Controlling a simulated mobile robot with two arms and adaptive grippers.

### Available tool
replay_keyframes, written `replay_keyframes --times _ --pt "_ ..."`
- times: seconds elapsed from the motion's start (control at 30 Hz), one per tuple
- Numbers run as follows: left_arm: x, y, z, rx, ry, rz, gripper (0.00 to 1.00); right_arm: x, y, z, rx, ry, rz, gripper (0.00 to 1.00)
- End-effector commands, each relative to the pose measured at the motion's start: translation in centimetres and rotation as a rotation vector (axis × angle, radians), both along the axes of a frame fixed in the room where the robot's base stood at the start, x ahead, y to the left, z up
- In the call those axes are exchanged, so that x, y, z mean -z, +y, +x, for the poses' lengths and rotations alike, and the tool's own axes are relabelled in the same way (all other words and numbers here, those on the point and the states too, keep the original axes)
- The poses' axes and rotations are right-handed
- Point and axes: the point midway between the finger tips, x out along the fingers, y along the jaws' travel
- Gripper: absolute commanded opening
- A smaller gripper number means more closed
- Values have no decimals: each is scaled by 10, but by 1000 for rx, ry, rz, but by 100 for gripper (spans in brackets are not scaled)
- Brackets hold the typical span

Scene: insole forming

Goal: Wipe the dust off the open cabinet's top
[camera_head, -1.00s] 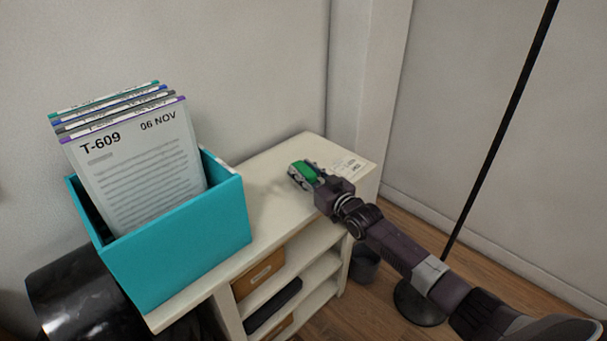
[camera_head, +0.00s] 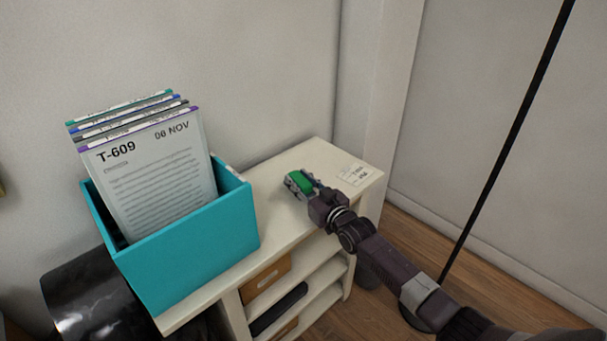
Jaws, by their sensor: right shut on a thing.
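The open cabinet (camera_head: 312,155) is cream-white, with open shelves below its flat top. My right gripper (camera_head: 303,186) is over the right half of the top, shut on a green cloth or sponge (camera_head: 299,182). The green thing is low, at or close to the surface; I cannot tell whether it touches. Slight greyish shading shows on the top near the gripper, but I cannot clearly make out dust. My left gripper is not in view.
A teal box (camera_head: 190,245) of upright document sleeves (camera_head: 160,180) fills the top's left part. A wall stands behind. A black pole (camera_head: 505,150) rises from the floor at right.

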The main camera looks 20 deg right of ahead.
Motion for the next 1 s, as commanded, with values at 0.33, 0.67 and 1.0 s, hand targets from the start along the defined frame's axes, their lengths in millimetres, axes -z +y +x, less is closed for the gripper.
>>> replay_keyframes --times 0.33,0.67,1.0 --pt "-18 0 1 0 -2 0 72 1 22 -8 -1 6 3 9" --pt "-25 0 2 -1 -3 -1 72 5 35 -13 -1 6 0 9" --pt "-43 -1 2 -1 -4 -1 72 2 59 -22 -2 8 2 9"
